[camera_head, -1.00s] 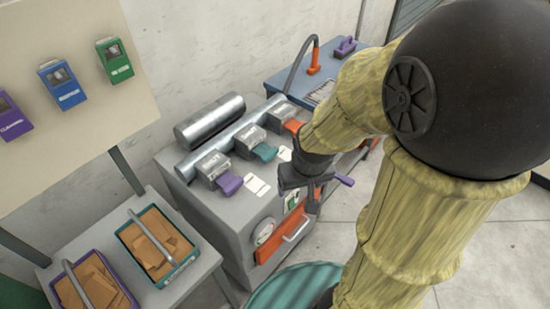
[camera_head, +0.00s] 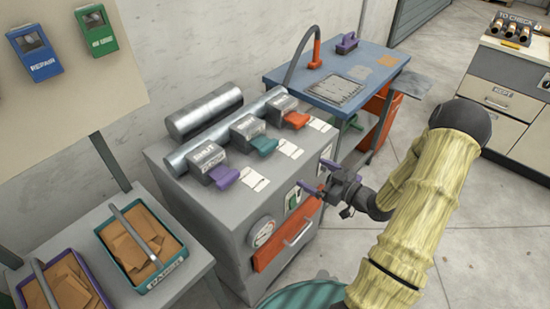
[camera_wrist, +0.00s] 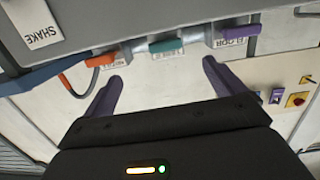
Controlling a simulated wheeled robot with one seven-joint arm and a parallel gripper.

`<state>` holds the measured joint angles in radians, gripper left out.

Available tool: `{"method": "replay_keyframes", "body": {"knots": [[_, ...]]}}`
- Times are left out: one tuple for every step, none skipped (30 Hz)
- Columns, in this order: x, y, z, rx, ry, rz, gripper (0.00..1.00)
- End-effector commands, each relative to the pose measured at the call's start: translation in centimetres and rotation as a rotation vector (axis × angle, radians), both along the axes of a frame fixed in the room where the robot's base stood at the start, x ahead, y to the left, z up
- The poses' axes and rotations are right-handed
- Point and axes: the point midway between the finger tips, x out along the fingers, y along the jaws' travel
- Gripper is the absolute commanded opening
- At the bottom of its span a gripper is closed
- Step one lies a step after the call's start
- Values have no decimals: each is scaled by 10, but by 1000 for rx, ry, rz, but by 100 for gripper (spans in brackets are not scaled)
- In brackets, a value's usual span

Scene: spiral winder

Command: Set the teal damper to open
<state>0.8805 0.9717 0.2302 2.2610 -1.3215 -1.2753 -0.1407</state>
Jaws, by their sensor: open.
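The teal damper (camera_head: 264,145) is the middle of three levered blocks on top of the grey machine (camera_head: 190,200), between a purple one (camera_head: 224,177) and an orange one (camera_head: 296,120). Its teal handle sticks out toward the machine's front, beside a white card. The marking on its block is too small to read. My gripper (camera_head: 320,178) is open and empty, in front of the machine and to the right of the teal handle, apart from it. The wrist view shows the purple fingers (camera_wrist: 160,82) spread, with a teal handle (camera_wrist: 165,45) beyond them; I cannot tell whether it is the damper.
A metal roller (camera_head: 203,112) lies behind the levers. The machine's front has a gauge (camera_head: 262,232) and an orange drawer (camera_head: 287,238). A blue table (camera_head: 300,78) with a hose stands behind right. Trays of brown pieces stand at left. Floor at right is clear around my arm.

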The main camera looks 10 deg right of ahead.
Motion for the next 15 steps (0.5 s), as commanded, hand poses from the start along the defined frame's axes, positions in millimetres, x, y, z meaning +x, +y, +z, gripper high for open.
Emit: {"method": "replay_keyframes", "body": {"knots": [[-5,-2,-5,42,-39,6,95],[-7,-3,-5,61,-59,11,95],[-9,-4,-3,77,-79,17,95],[-10,-4,-2,85,-88,19,95],[-11,-4,-2,90,-94,21,95],[-11,-4,-1,94,-99,22,95],[-11,-4,0,94,-100,23,95],[-11,-4,0,93,-99,23,95],[-11,-4,0,93,-98,23,95],[-11,-4,0,92,-98,23,95],[-11,-4,0,92,-98,23,95],[-11,-4,0,91,-97,22,95],[-11,-4,0,91,-97,22,95],[-10,-4,0,91,-97,22,95],[-10,-3,0,91,-96,22,95]]}}
